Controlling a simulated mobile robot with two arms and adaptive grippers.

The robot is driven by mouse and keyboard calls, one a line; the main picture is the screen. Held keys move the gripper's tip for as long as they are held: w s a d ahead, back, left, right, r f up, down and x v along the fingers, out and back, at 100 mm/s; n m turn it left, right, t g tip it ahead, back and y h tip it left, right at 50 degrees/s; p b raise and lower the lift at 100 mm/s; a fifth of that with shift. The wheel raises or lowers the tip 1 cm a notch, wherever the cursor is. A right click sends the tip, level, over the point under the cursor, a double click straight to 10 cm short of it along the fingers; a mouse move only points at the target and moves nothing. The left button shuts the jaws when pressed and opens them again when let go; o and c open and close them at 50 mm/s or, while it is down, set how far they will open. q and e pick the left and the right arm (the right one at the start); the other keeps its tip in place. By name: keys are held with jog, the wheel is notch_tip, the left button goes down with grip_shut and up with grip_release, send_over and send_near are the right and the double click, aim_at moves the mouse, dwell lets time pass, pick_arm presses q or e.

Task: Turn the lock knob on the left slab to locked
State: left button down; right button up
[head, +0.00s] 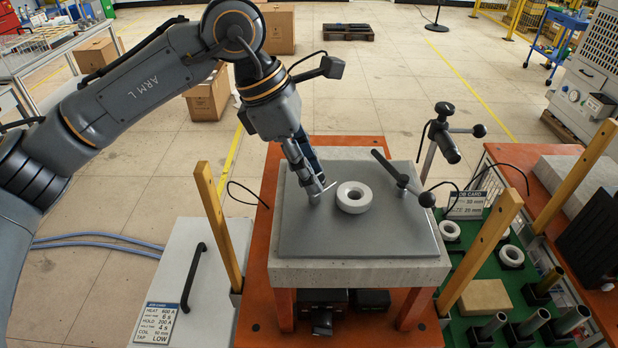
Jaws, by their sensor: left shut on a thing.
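The left slab (345,272) is a thick pale block with a dark grey top plate, standing on an orange frame. My left gripper (316,194) reaches down from the upper left onto the left part of the plate. Its fingers are shut on a small metal piece with a thin cross bar, which I take to be the lock knob (328,190). The fingers hide most of the knob, so I cannot tell its setting. A white ring (354,197) lies on the plate just right of the fingers. My right gripper is not in view.
Wooden posts (219,225) flank the slab. A green tray (468,325) with rings and tubes is at right. A grey lid (222,262) with a handle is at left.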

pick_arm(q)
jog(key=m, duration=0.1)
jog(key=m+g, duration=0.1)
jog(key=m, duration=0.1)
jog(key=shift+w+d+m+b, duration=0.1)
jog(key=shift+w+m+b, duration=0.05)
jog(key=shift+m+b, duration=0.2)
jog(key=m+g, duration=0.1)
jog(key=m, duration=0.1)
jog(key=m+g+y, duration=0.1)
jog(key=m, duration=0.1)
jog(key=shift+w+m, duration=0.15)
jog(key=shift+m, duration=0.2)
jog(key=c, duration=1)
grip_release()
jog(key=shift+d+y, duration=0.1)
jog(key=shift+y, duration=0.2)
jog(key=v, duration=1.2)
